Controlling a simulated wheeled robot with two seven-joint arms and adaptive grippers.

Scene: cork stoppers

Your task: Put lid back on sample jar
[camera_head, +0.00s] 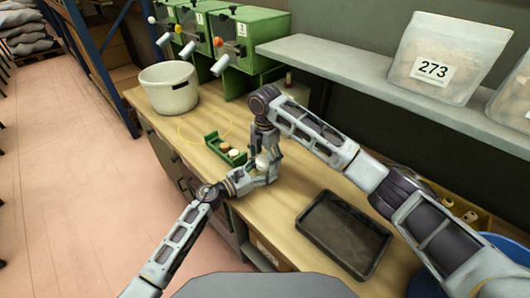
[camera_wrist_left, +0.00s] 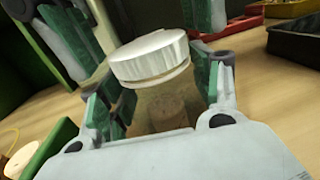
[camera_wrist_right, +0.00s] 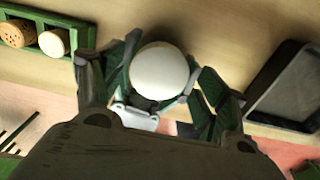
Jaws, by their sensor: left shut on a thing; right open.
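The sample jar (camera_wrist_left: 165,108) is clear, with a brown cork visible inside. My left gripper (camera_wrist_left: 160,100) is shut on its sides and holds it. The white lid (camera_wrist_left: 150,57) sits on the jar's mouth, with a thin pale rim below it; I cannot tell whether it is fully seated. The lid also shows from above in the right wrist view (camera_wrist_right: 160,72) and small in the head view (camera_head: 262,163). My right gripper (camera_wrist_right: 160,85) is open, its green-padded fingers on either side of the lid, seemingly apart from it. In the head view both grippers meet over the bench.
A green tray (camera_head: 212,140) with corks and a white piece lies left of the grippers. A black tray (camera_head: 300,222) is to the right. A white pot (camera_head: 165,92) and green machines (camera_head: 250,30) stand behind. A grey shelf (camera_head: 370,80) overhangs the bench's back right.

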